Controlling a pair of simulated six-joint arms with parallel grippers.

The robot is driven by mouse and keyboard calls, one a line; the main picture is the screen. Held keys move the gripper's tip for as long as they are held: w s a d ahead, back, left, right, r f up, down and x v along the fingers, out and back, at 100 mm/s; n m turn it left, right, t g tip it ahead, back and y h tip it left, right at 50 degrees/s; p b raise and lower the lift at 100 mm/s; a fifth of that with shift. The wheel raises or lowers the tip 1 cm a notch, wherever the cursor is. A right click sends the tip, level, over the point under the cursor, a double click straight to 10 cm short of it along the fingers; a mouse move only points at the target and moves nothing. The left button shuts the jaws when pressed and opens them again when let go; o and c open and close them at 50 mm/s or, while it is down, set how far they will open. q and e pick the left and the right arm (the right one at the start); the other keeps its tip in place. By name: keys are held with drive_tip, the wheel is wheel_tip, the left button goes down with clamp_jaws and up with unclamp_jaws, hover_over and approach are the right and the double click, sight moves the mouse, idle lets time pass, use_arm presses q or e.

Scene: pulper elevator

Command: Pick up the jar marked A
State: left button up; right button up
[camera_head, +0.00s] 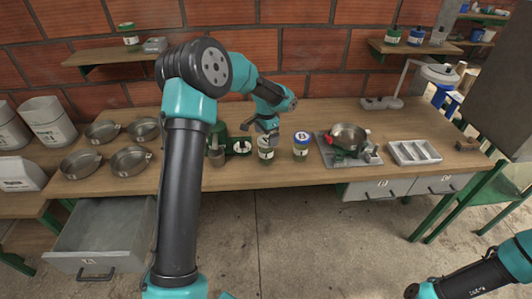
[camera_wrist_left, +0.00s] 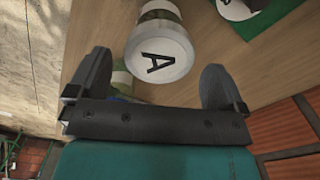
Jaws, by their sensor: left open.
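The jar marked A (camera_wrist_left: 160,52) shows its white lid with a black letter A in the left wrist view. In the head view the jar (camera_head: 265,155) stands upright on the wooden bench, near its front edge. My left gripper (camera_head: 266,135) is just above and behind the jar there, and partly covers its top. In the left wrist view the two fingers of this gripper (camera_wrist_left: 157,70) are open, with the lid showing between and beyond them. I cannot tell whether they touch it. My right gripper is out of view; only part of my right arm shows at lower right.
A blue-lidded jar marked B (camera_head: 301,153) stands close to the right. A green-based device (camera_head: 238,147) stands close to the left. A scale with a metal bowl (camera_head: 348,137) and a divided tray (camera_head: 414,152) lie farther right. Several pans and an open drawer (camera_head: 85,262) are left.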

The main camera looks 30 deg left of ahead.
use_arm(q)
wheel_tip(320, 180, down, 2)
drive_tip(key=shift+f, duration=0.2)
idle(0.3)
drive_tip(key=c, duration=1.3)
drive_tip(key=shift+r, duration=0.15)
drive_tip(key=shift+c, duration=0.2)
drive_tip(key=shift+r, duration=0.5)
wheel_tip(320, 180, up, 2)
drive_tip(key=shift+r, duration=0.25)
drive_tip(key=s+d+r, duration=0.1)
drive_tip(key=s+d, duration=0.7)
drive_tip(key=s, duration=0.5)
drive_tip(key=shift+s+d+r, duration=0.15)
drive_tip(key=shift+s, duration=0.2)
